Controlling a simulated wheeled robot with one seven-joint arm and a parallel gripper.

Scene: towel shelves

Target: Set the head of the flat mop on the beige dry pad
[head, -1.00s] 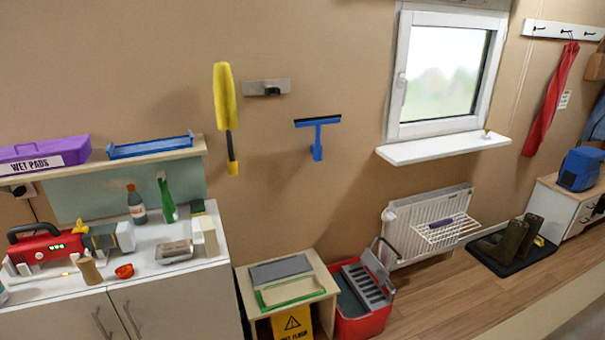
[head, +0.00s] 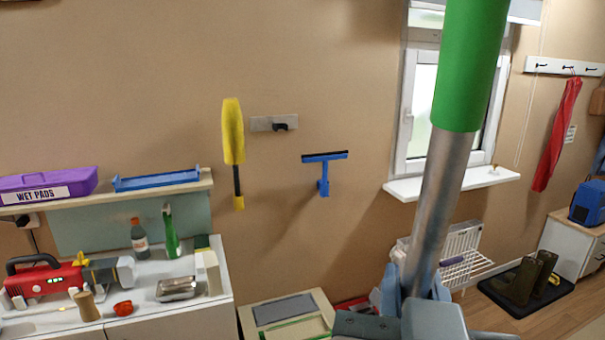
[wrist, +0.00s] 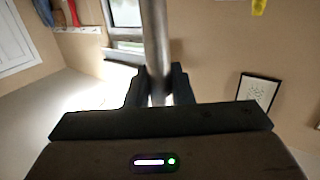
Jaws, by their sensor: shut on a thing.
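My gripper (head: 414,290) is shut on the pole of the flat mop (head: 441,180). The pole is bare metal where held, has a green sleeve above, and leans slightly right in the head view. The wrist view also shows the pole (wrist: 156,40) between the fingers (wrist: 158,88). The mop's head is out of sight in both views. On a low wooden stand (head: 243,318) lie a grey flat pad (head: 284,308) and, in front of it, a green-edged piece (head: 292,331), partly cut off. I cannot tell for certain which is the beige dry pad.
Left are a counter (head: 205,318) with several items and a shelf (head: 205,182) with a purple wet-pads box (head: 50,185) and blue tray (head: 158,180). A squeegee (head: 324,170) and yellow duster (head: 233,135) hang on the wall. A red bucket (head: 352,304) is partly hidden beside the stand.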

